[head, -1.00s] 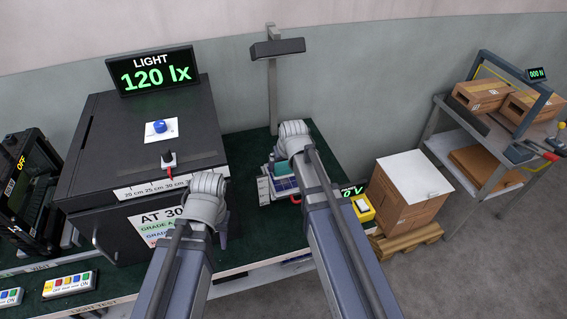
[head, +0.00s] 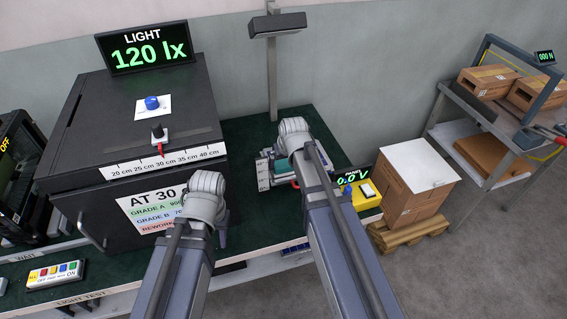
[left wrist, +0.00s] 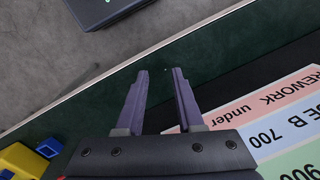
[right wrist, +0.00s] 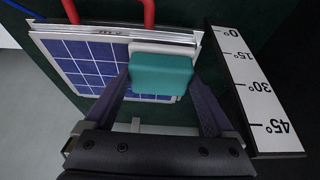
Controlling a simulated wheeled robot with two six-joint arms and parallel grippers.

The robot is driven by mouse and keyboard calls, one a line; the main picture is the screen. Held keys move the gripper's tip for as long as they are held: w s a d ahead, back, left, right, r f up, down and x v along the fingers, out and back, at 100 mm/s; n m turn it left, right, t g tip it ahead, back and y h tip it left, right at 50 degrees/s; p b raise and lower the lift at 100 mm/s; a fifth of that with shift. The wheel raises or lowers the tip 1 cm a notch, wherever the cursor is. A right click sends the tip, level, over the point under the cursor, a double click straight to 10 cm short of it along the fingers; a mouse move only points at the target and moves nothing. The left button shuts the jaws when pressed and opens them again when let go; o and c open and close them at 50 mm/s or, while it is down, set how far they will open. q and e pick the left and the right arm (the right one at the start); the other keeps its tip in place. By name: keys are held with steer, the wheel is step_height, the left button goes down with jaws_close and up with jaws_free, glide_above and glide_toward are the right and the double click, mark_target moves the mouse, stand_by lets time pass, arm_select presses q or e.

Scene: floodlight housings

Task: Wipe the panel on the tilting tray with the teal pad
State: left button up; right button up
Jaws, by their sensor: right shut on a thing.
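The teal pad (right wrist: 161,73) is between the fingers of my right gripper (right wrist: 160,85) in the right wrist view, with a pale backing along one side. It lies over one end of the blue gridded panel (right wrist: 85,68); I cannot tell whether they touch. In the head view my right arm mostly hides the pad, panel and tray. The tray's angle scale (right wrist: 252,80) stands beside the panel. My left gripper (left wrist: 160,71) is open and empty near the bench edge, in front of the black box; it also shows in the head view (head: 222,238).
The black box (head: 120,125) with a light display (head: 148,47) stands left of the tray. A lamp post (head: 272,75) rises behind it. A yellow meter box (head: 367,197) sits to the right. A red cable or handle (right wrist: 70,12) lies by the panel's far edge.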

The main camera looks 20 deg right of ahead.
arm_select(q)
steer(key=shift+w+a+r, duration=0.1)
steer(key=shift+w+a, duration=0.1)
steer(key=shift+w, duration=0.2)
arm_select(e)
steer(key=w, duration=0.3)
steer(key=shift+w, duration=0.3)
arm_select(q)
steer(key=shift+w, duration=0.1)
arm_select(e)
steer(key=shift+s, duration=0.1)
arm_select(q)
steer(key=shift+s+d, duration=0.1)
steer(key=shift+s, duration=0.3)
arm_select(e)
steer(key=s, duration=0.2)
steer(key=shift+s, duration=1)
step_height(320, 180, up, 8)
steer(key=p, duration=0.7)
steer(key=shift+w+f, duration=0.1)
arm_select(q)
step_height(320, 180, up, 7)
steer(key=shift+s+d+r, duration=0.15)
steer(key=shift+d+r, duration=0.05)
steer(key=shift+d, duration=0.05)
steer(key=shift+f, duration=0.15)
arm_select(e)
steer(key=shift+f, duration=0.25)
